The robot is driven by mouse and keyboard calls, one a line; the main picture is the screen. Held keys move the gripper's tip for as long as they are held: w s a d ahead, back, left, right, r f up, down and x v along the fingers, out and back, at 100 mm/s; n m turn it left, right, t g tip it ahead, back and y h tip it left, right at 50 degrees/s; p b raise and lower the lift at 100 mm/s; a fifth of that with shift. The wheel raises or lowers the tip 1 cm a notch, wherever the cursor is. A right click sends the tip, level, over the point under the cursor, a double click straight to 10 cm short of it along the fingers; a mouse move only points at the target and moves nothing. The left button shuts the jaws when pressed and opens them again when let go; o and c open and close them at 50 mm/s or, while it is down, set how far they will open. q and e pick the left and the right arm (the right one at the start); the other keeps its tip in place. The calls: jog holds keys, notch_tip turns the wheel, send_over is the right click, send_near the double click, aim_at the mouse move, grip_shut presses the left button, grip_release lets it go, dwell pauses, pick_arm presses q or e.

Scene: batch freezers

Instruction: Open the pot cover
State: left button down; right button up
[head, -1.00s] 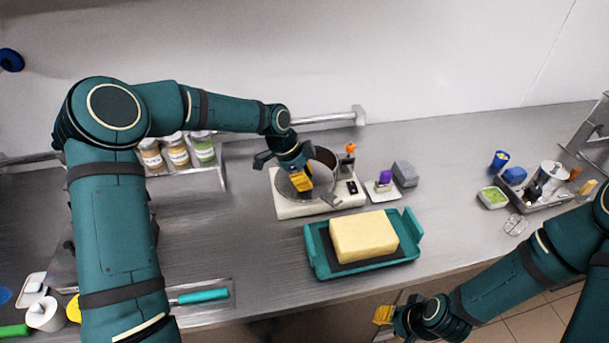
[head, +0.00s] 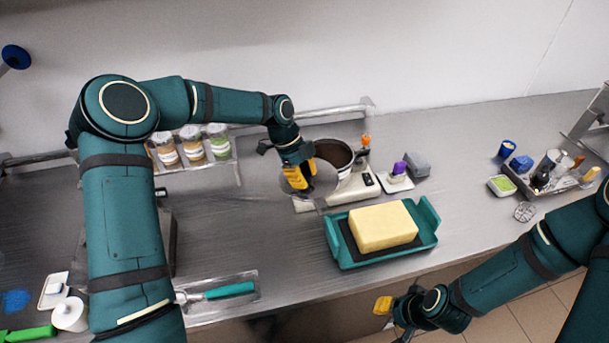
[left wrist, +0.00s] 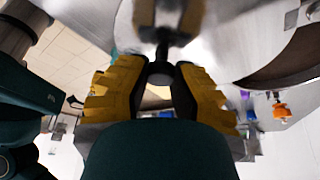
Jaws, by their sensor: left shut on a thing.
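My left gripper (head: 299,178) is shut on the knob of the round metal pot cover (head: 324,187). The cover is off to the left of the pot (head: 335,150), whose dark inside shows. The pot stands on a white appliance base (head: 356,189). In the left wrist view the yellow fingers (left wrist: 160,85) close around the dark knob (left wrist: 163,40) under the shiny cover (left wrist: 225,35), with the pot's brown inside (left wrist: 295,65) at right. My right gripper (head: 384,306) hangs low in front of the counter, away from the pot; its jaws are too small to judge.
A teal tray (head: 345,255) with a yellow block (head: 383,228) lies in front of the pot. Jars (head: 192,145) stand behind left. A purple-topped item (head: 399,170) is right of the base. The counter left of the pot is mostly clear.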

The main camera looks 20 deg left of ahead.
pick_arm(q)
jog(key=shift+s+a+f, duration=0.2)
jog(key=shift+s+f, duration=0.05)
jog(key=shift+s, duration=0.1)
jog(key=shift+m, duration=0.3)
jog(key=c, duration=0.7)
grip_release()
jog(key=shift+w+r, duration=0.1)
jog(key=shift+r, duration=0.05)
jog(key=shift+a+r, duration=0.1)
jog(key=shift+w+a+r, duration=0.1)
jog(key=shift+w+r, duration=0.05)
jog(key=shift+r, duration=0.15)
jog(key=v, duration=1.1)
jog(key=shift+w+r, duration=0.1)
